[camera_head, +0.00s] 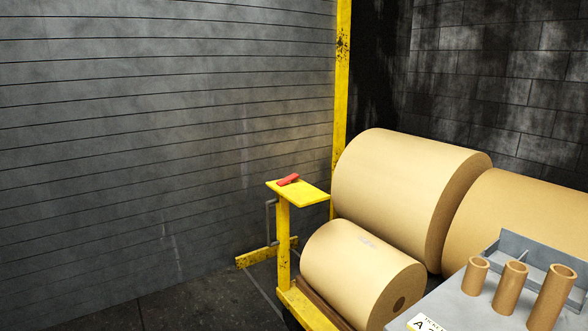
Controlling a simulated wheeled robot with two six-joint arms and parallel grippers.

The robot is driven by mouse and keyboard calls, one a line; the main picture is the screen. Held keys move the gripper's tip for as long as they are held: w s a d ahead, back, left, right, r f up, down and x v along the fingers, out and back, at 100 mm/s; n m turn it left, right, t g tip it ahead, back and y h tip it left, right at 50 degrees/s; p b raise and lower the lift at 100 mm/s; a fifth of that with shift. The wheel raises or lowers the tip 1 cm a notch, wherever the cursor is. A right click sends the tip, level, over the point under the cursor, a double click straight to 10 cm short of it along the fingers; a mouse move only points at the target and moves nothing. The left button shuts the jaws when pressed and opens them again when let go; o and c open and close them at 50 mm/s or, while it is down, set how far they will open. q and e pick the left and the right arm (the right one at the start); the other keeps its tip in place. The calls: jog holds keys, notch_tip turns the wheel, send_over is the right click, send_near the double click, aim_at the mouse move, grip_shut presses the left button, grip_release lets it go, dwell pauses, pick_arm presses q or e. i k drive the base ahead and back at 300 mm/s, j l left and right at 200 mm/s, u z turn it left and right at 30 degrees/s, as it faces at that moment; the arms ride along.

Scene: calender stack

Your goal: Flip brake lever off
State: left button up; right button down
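A small red lever-like piece (288,180) lies on the flat yellow plate (312,194) on top of a yellow post (283,235). It looks like the brake lever, but it is too small to tell its exact position. It lies low and slightly slanted across the left part of the plate. A thin grey bent rod (270,220) runs beside the post under the plate. Neither of my grippers is in view.
Large tan paper rolls (395,185) are stacked right of the post, with a smaller roll (350,265) in front. A grey table (450,310) at the lower right holds brown tubes (511,285) and a label (425,323). Floor (190,300) left of the post is clear before a grey wall.

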aim_at(288, 179)
jog(key=i+j, duration=0.15)
jog(key=i, duration=0.35)
jog(key=i+j+z, duration=0.1)
jog(key=i, duration=0.35)
jog(key=i+j, duration=0.25)
jog(key=i, duration=0.25)
jog(key=i+j+z, duration=0.1)
jog(key=i, duration=0.35)
jog(key=j, duration=0.1)
